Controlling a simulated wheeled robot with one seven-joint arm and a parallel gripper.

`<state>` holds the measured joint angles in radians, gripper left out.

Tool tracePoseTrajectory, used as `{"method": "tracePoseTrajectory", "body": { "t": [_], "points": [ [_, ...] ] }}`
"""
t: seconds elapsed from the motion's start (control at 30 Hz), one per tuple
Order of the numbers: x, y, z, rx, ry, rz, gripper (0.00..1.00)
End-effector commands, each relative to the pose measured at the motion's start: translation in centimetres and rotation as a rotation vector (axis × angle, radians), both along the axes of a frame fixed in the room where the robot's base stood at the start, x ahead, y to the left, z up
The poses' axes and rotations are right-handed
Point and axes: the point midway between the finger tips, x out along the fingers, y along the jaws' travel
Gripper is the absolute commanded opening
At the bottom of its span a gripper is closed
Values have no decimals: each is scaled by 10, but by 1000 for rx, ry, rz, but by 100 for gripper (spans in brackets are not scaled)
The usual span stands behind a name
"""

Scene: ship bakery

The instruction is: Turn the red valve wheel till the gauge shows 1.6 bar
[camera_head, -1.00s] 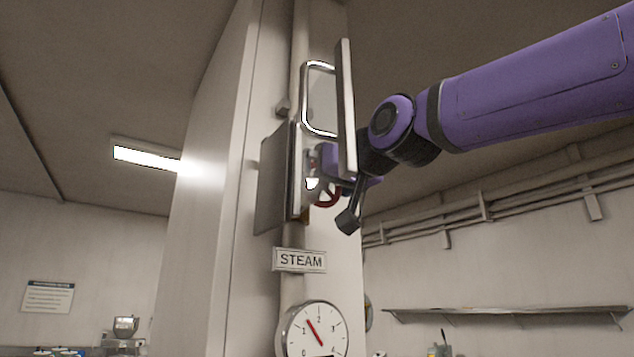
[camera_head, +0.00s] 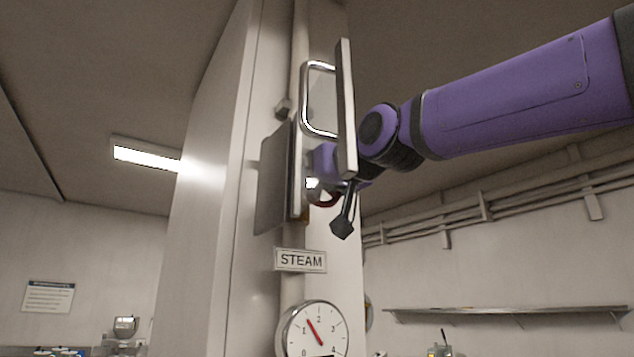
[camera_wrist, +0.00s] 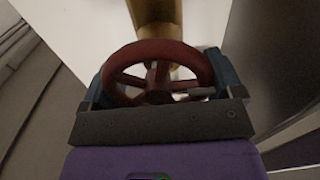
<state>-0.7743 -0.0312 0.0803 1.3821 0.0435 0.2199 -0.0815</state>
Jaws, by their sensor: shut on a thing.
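The red valve wheel (camera_wrist: 157,57) fills the middle of the wrist view, in front of a brass-coloured stem. My gripper (camera_wrist: 160,83) is shut on the wheel, with one finger at each side of its rim. In the head view only a small lower part of the wheel (camera_head: 325,202) shows; a panel edge and my wrist hide the rest. The round white gauge (camera_head: 292,335) is below the STEAM sign (camera_head: 300,260). The upper end of its red needle lies between 1 and 2, around the middle; the exact value is hard to read.
An upright metal panel with a looped handle (camera_head: 320,64) stands close beside my wrist. A grey plate (camera_head: 272,180) is left of the wheel. A vertical pipe (camera_head: 299,35) runs up the column. A wall shelf (camera_head: 500,309) is at the right, well apart.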

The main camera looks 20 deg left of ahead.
Motion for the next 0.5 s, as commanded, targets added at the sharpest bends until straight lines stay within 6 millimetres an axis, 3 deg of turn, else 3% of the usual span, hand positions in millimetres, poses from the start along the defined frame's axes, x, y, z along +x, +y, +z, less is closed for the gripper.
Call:
{"method": "tracePoseTrajectory", "body": {
  "t": [0.5],
  "points": [
    [-1,0,0,-76,-89,0,62]
  ]
}}
